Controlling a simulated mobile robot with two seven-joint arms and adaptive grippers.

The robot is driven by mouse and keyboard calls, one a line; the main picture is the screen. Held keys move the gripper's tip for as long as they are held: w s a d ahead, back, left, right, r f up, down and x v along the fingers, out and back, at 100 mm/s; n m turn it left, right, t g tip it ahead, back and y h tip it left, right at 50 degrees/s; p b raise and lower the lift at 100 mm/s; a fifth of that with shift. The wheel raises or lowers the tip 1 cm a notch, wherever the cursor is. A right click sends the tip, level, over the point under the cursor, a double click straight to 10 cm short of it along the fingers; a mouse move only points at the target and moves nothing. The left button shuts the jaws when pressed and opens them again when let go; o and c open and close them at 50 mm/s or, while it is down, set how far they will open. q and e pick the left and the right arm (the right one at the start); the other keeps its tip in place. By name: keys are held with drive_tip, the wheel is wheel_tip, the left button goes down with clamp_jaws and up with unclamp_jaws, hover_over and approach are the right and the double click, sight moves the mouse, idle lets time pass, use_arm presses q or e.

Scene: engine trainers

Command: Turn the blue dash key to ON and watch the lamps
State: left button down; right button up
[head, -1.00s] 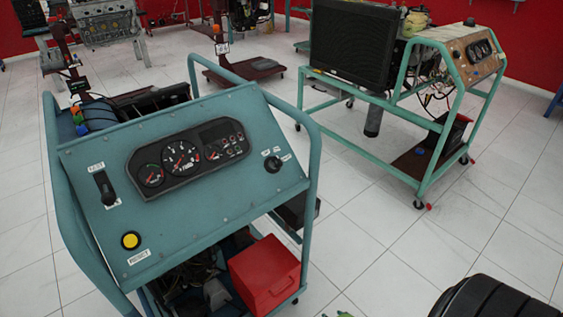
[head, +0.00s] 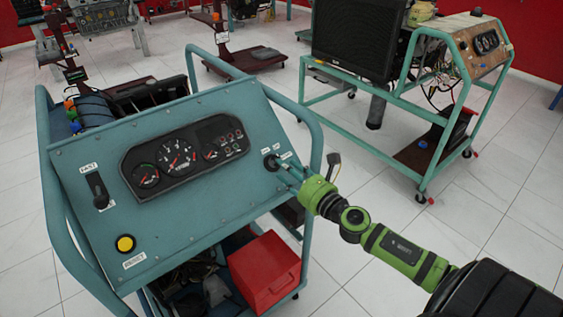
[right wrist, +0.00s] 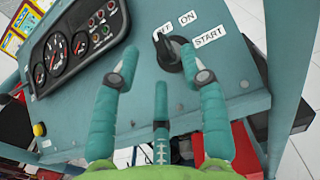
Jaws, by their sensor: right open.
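The blue dash panel (head: 200,220) carries a black key switch (right wrist: 170,52) at its right side. In the right wrist view ON and START labels sit right of it; another label is partly hidden by the key. The key handle tilts up-left, toward the partly hidden label. My right gripper (head: 284,171) is open at the switch; its fingertips (right wrist: 165,73) lie on either side, apart from the key. The gauge cluster (head: 160,168) has small reddish warning lamps (head: 228,138); I cannot tell if any are lit. My left gripper is out of view.
A black lever (head: 98,189) and a yellow button (head: 125,244) sit on the panel's left. Bent tube rails (head: 314,140) frame the panel. A red box (head: 264,272) sits below. A green-framed trainer (head: 355,98) stands behind at right, with floor between.

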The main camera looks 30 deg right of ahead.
drive_tip(key=shift+w+a, duration=0.15)
drive_tip(key=shift+w, duration=1.4)
clamp_jaws()
